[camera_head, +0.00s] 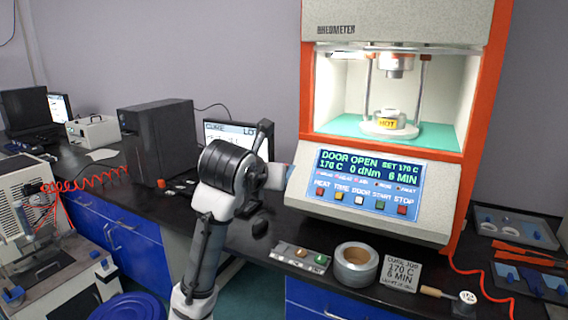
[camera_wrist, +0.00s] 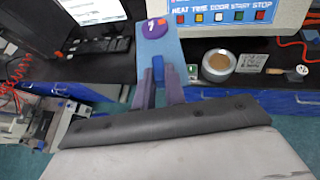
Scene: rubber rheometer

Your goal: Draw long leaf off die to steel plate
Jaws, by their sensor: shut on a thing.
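My gripper (camera_wrist: 159,76) is shut on a narrow end of a blue leaf (camera_wrist: 172,46). A purple disc marked 1 (camera_wrist: 153,28) lies on the leaf near its far end. In the head view a bit of the blue leaf (camera_head: 290,173) shows at the right of my gripper, in front of the rheometer panel; my fingertips are mostly hidden. The lower die (camera_head: 388,119), with a yellow HOT label, stands in the open chamber, apart from my gripper. A grey plate (camera_head: 290,250) with small orange and green pieces lies on the bench front; I cannot tell whether it is the steel plate.
The rheometer (camera_head: 400,235) reads DOOR OPEN, 170 C. A monitor (camera_head: 236,136) and a black case (camera_head: 156,140) stand left.

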